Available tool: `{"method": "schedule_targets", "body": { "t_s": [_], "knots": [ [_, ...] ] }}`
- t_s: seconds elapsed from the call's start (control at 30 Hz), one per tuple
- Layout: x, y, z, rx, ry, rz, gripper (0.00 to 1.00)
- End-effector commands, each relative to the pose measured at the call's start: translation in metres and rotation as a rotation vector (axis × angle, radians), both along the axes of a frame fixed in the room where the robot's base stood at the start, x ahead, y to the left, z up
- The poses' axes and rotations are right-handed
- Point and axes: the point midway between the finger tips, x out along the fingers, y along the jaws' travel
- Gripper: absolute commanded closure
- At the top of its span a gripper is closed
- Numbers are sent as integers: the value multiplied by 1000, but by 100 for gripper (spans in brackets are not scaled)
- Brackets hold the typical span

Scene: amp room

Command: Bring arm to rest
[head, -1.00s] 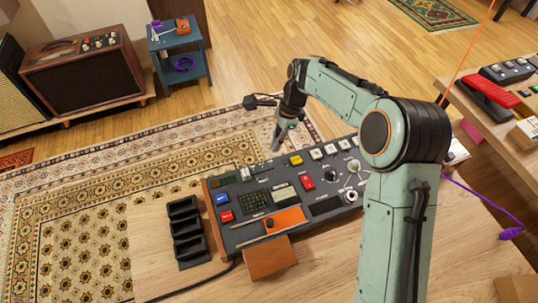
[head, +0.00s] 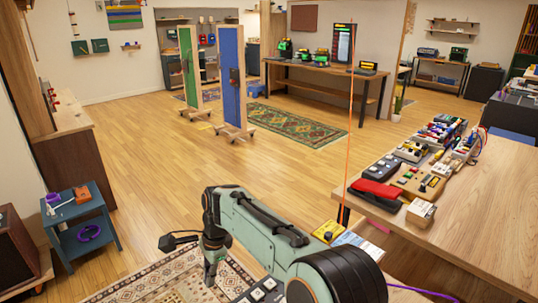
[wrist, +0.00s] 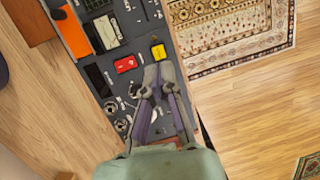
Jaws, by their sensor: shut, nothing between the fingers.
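My green arm (head: 265,225) is bent, with its forearm reaching left along the bottom of the head view. My gripper (head: 209,283) hangs down from its end, near the lower edge. In the wrist view my gripper (wrist: 158,70) has its fingertips together and holds nothing. It is over the dark control console (wrist: 128,48), near a yellow button (wrist: 158,52) and a red button (wrist: 125,64). I cannot tell the gap between the fingertips and the console. Only a corner of the console (head: 262,291) shows in the head view.
A wooden table (head: 480,220) at the right bears pedals and small boxes. A thin orange line (head: 350,130) rises near its edge. A blue side table (head: 80,230) stands at the left. Patterned rugs (head: 165,280) and open wooden floor (head: 235,155) lie beyond the arm.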

Motion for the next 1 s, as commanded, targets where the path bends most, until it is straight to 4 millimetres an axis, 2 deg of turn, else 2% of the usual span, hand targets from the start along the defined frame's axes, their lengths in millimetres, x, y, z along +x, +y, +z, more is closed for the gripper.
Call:
{"method": "schedule_targets", "body": {
  "t_s": [0.03,0.13,0.23,0.33,0.43,0.5,0.6,0.7,0.8,1.0],
  "knots": [
    [3,-21,33,-8,-67,-37,100],
    [-13,-73,80,-51,-158,-102,100],
    [-48,-124,109,-105,-222,-98,100],
    [-93,-168,119,-153,-256,-37,100],
    [-141,-200,113,-183,-263,65,100],
    [-175,-215,101,-191,-255,164,100],
    [-221,-226,74,-179,-220,357,100],
    [-254,-227,45,-141,-159,573,100],
    [-269,-225,31,-109,-124,755,100],
    [-269,-225,32,-100,-145,931,100]
  ]
}}
